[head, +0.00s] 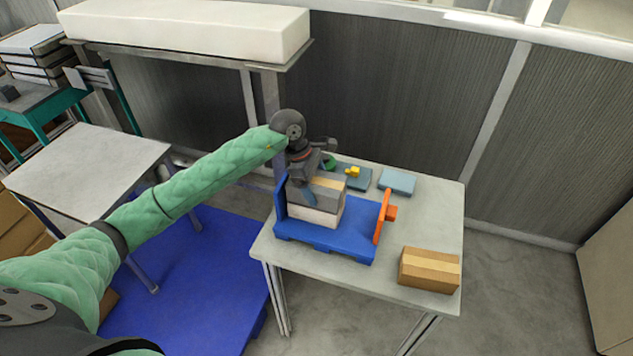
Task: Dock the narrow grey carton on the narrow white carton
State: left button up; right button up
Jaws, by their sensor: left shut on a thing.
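The narrow grey carton (327,199), with a tan tape strip on top, is at the blue fixture on the table. It sits directly above the narrow white carton (313,216); whether they touch fully I cannot tell. The white carton lies on the blue fixture (340,241), beside its upright left wall. My left gripper (309,188) comes down from above and is shut on the grey carton; the gripper and wrist hide part of its top and left end. My right gripper is not in view.
A brown carton (430,269) lies at the table's front right. An orange clamp piece (384,216) stands at the fixture's right side. Light blue boxes (397,182) and a small yellow piece (352,171) are behind. The table (440,215) is clear at right.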

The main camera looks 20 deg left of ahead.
pick_arm(q)
jog(key=shift+f, duration=0.25)
jog(key=shift+f, duration=0.1)
dwell(0.3)
jog(key=o, duration=1.1)
jog(key=shift+o, duration=0.2)
